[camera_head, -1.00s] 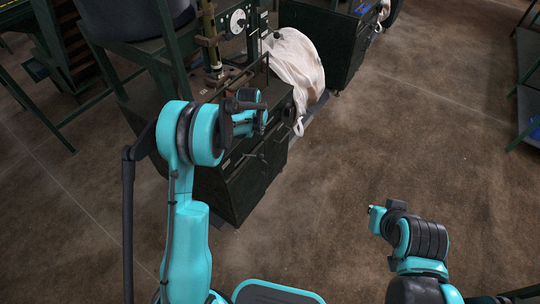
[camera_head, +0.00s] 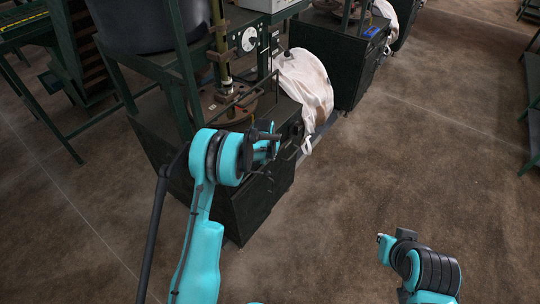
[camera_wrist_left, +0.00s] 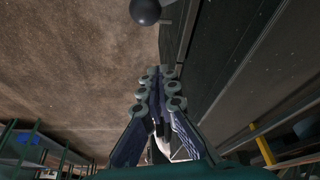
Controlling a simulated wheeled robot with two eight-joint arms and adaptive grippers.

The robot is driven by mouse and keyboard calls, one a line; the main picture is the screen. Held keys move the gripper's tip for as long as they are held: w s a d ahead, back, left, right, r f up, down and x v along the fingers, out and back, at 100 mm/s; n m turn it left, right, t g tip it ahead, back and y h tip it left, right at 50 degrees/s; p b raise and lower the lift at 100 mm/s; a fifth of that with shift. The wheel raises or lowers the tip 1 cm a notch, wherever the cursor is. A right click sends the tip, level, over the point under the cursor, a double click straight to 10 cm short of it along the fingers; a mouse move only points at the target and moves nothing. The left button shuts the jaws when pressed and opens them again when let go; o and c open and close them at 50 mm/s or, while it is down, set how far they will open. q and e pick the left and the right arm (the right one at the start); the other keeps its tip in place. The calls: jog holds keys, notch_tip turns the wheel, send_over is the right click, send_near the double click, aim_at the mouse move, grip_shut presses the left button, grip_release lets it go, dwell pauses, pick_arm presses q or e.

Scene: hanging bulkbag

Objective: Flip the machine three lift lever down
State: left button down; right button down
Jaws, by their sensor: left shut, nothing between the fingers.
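The dark green machine (camera_head: 215,185) stands in front of my left arm, with a round white dial and a column. A small dark ball knob (camera_head: 286,55) shows beside the dial panel in the head view. In the left wrist view, a dark round ball knob (camera_wrist_left: 145,11) sits at the top edge, beyond my fingertips and apart from them; I cannot tell if it is the lift lever. My left gripper (camera_wrist_left: 157,73) is shut and empty.
A white bag (camera_head: 305,85) hangs at the machine's right side. Another dark machine (camera_head: 345,60) stands behind it. Dark green frame posts rise close to my left arm. The brown floor (camera_head: 430,150) on the right is open, up to a rack at the right edge.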

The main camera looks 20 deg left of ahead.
pick_arm(q)
jog(key=s+f+b, duration=0.1)
jog(key=s+f, duration=0.2)
jog(key=shift+s+a+b, duration=0.1)
jog(key=shift+b, duration=0.3)
